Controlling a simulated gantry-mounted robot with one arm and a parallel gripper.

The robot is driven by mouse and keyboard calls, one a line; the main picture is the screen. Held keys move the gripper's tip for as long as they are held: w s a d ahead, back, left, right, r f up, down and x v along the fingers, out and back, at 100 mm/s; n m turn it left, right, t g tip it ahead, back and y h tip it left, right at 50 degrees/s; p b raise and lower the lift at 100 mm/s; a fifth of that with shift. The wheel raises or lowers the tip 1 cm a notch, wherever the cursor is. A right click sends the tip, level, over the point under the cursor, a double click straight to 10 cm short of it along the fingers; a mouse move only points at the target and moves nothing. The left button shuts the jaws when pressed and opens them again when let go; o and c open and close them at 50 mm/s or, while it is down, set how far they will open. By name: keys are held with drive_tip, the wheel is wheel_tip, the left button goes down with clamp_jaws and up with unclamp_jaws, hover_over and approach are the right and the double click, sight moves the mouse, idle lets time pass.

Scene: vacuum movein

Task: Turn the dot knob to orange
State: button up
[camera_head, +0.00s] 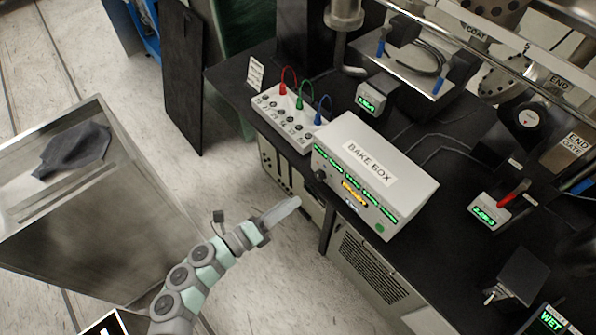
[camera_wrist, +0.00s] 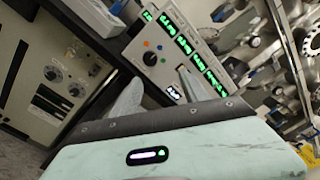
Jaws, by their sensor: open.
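The dot knob (camera_head: 321,175) is a small dark round knob at the left end of the front panel of the white bake box (camera_head: 400,172). In the wrist view the knob (camera_wrist: 150,58) sits near small coloured dots, among them an orange one above it and a blue one at its right. Which dot it points to is too small to tell. My gripper (camera_head: 294,203) is in front of the bake box, below and left of the knob, apart from it. In the wrist view my gripper (camera_wrist: 158,84) is open and empty, its fingers pointing toward the panel.
A white block with red, green and blue plugs (camera_head: 288,120) stands left of the bake box on the black bench (camera_head: 437,239). Cabinets with dials (camera_wrist: 62,75) are under the bench. A metal cart (camera_head: 70,215) with a dark cloth stands at the left. Floor lies between.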

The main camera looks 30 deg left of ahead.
sight(318, 178)
drive_tip(key=shift+y, duration=0.4)
drive_tip(key=x, duration=0.3)
drive_tip(key=a+x, duration=0.1)
drive_tip(key=x, duration=0.3)
drive_tip(key=f+x, duration=0.1)
drive_tip(key=x, duration=0.2)
drive_tip(key=shift+w+b, duration=0.3)
drive_tip(key=shift+w, duration=0.15)
drive_tip(key=shift+a, duration=0.1)
clamp_jaws()
